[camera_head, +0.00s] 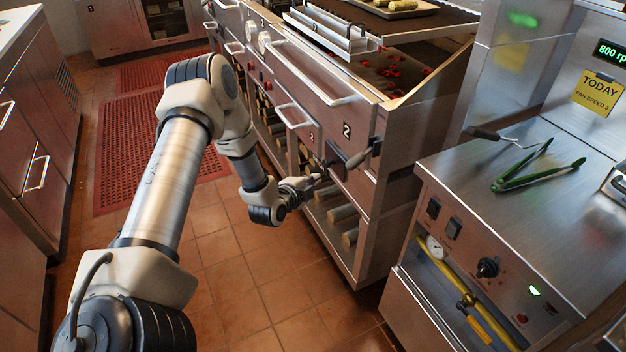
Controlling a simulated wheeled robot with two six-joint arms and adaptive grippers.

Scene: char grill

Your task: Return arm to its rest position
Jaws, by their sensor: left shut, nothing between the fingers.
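My left arm comes in from the lower left and reaches over the floor to the front of the char grill (310,85). My left gripper (318,178) is shut and empty at the grill's front corner. It is close to a lever with dark grips (352,161) below the number 2 panel. I cannot tell whether the fingertips touch the lever. The gripper is small and partly blurred against the dark grill. My right gripper is not in view.
Green tongs (540,177) lie on the steel counter (455,165) at the right. A control panel with a black knob (488,267) faces front. Logs (342,213) fill the grill's lower shelf. The tiled floor (265,290) and red mat (125,150) are open.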

